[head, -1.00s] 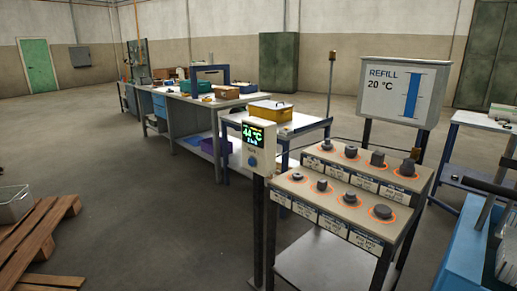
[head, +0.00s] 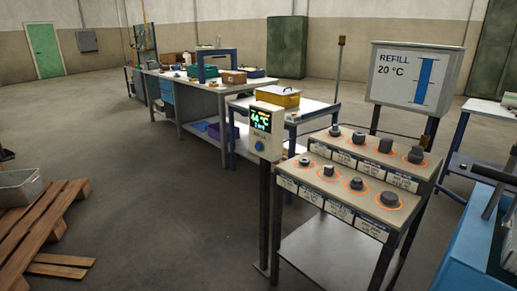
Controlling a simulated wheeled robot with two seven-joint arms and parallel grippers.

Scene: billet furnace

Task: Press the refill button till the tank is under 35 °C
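A light grey control box (head: 263,132) stands on a dark post just right of the middle. Its lit screen (head: 262,121) reads about 44 °C in green, with a smaller yellow line below that is hard to read. A round blue button (head: 260,146) sits under the screen, with small print above it too faint to read. A sign (head: 415,80) at the upper right says REFILL 20 °C beside a tall blue bar. I cannot make out for sure which thing is the tank. Neither of my grippers is in view.
A two-step stand (head: 355,180) with several dark billets in orange rings is just right of the box. Blue equipment (head: 470,235) with grey bars fills the right edge. A wooden pallet (head: 35,225) lies at the left. The floor between the pallet and the box is clear.

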